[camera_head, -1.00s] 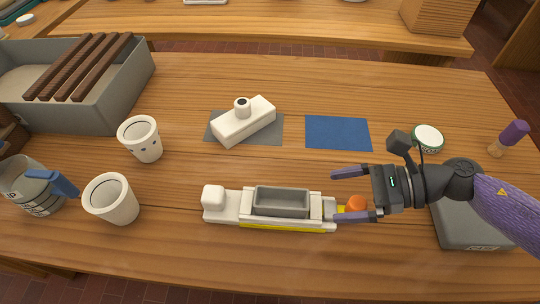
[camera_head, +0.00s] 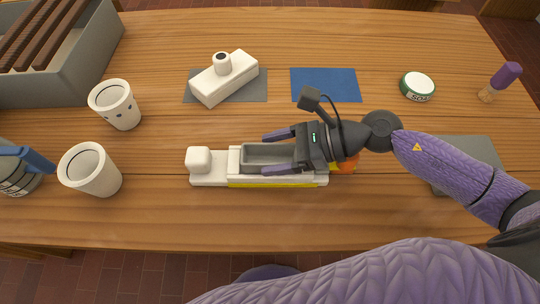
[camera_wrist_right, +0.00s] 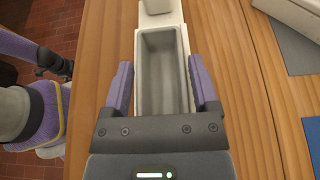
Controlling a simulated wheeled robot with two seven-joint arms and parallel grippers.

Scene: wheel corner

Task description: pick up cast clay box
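The grey cast clay box (camera_head: 268,154) is a rectangular open tray sitting in a white mold (camera_head: 208,178) with a yellow strip along its front. It also shows in the right wrist view (camera_wrist_right: 163,75), empty inside. My right gripper (camera_head: 270,153) is open above the right part of the box. In the wrist view its two purple fingers stand on either side of the box, with nothing clasped. The gripper body hides the box's right end. A dark end of my other arm (camera_wrist_right: 54,64) shows at the left of the wrist view; its fingers are unclear.
Two white cups (camera_head: 115,104) (camera_head: 90,169) stand left of the mold. A white block with a round neck (camera_head: 226,82) lies on a grey mat behind it. A blue mat (camera_head: 326,85) and a green-rimmed tin (camera_head: 417,86) are farther right. An orange knob (camera_head: 347,165) sits by the mold's right end.

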